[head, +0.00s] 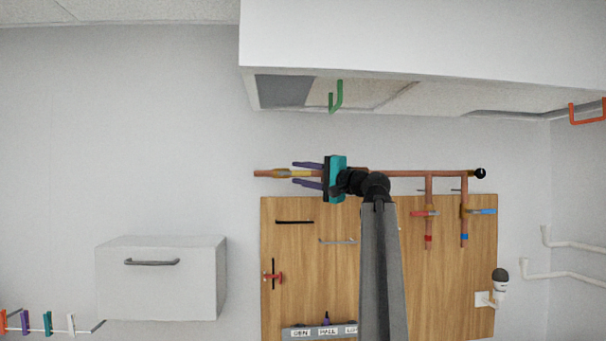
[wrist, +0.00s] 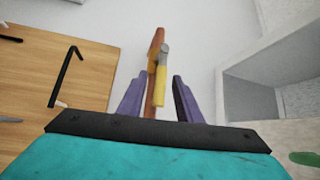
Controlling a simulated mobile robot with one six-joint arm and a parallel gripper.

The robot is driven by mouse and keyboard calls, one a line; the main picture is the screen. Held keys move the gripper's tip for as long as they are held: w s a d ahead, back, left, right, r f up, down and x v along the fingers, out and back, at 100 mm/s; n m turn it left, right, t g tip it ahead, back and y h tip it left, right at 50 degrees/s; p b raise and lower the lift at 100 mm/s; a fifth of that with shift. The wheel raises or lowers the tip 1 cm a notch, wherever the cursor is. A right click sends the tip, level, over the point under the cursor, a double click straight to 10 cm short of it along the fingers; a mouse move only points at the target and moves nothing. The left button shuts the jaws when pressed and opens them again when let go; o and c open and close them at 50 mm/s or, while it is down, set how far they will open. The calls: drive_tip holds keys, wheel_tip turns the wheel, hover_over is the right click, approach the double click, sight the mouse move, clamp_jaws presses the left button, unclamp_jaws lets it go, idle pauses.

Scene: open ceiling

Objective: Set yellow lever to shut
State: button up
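The yellow lever (head: 291,173) lies roughly along a horizontal copper pipe (head: 410,173) high on the wall, near the pipe's left end. In the wrist view the lever (wrist: 161,85) runs up to a grey valve part (wrist: 165,52), with the pipe (wrist: 155,45) behind it. My gripper (head: 294,172) has purple fingers pointing left, one above and one below the lever. In the wrist view the gripper (wrist: 157,80) is open, with the lever between its fingers and a gap visible on each side.
A wooden board (head: 380,270) with black hooks hangs below the pipe. Red (head: 424,213) and blue (head: 482,211) levers sit on branch pipes at right.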

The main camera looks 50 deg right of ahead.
clamp_jaws()
drive_tip(key=shift+d, duration=0.35)
drive_tip(key=shift+a, duration=0.35)
drive_tip(key=shift+f, duration=0.15)
